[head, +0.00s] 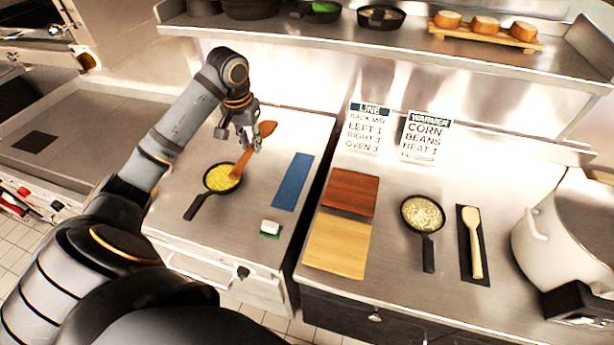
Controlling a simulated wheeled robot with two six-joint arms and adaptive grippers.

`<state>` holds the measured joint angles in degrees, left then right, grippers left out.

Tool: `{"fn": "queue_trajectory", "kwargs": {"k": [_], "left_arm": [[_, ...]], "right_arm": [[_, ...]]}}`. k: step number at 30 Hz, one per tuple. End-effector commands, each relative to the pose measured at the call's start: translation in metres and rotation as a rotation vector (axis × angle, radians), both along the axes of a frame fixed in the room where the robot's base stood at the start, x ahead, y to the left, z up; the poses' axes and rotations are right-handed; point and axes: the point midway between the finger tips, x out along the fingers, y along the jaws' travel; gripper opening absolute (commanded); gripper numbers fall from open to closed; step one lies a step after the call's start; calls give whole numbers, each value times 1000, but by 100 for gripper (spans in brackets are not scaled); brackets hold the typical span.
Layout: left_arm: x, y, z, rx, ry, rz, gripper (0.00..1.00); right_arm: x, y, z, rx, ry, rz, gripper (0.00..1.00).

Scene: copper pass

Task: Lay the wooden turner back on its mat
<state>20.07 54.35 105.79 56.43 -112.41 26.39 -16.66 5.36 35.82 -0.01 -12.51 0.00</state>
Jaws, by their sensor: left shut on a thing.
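My left gripper (252,142) is shut on the wooden turner (241,165), a reddish-brown tool held at a slant above the left counter. One end of it reaches down to the small black pan of yellow food (196,207); I cannot tell whether it touches. Its other, wider end shows above and right of the fingers. A bare blue mat (293,181) lies to the right of the pan. A dark mat (464,268) on the right counter bears a pale wooden utensil (475,240). My right gripper is out of view.
A white block on a green base (270,227) sits below the blue mat. Two wooden boards (348,192) (337,246), a second pan (423,214) and a large pot (560,235) stand on the right counter. A shelf (400,42) runs overhead.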

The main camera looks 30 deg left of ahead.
Motion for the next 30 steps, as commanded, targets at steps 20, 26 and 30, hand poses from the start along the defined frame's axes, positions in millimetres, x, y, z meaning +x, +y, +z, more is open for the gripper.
{"fn": "queue_trajectory", "kwargs": {"k": [20,26,30], "left_arm": [[-1,0,-91,0,0,0,0],[14,-6,-93,-11,-4,1,0],[42,-19,-106,-13,-1,-1,0]], "right_arm": [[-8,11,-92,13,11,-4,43],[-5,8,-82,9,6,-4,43],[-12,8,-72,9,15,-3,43]]}}
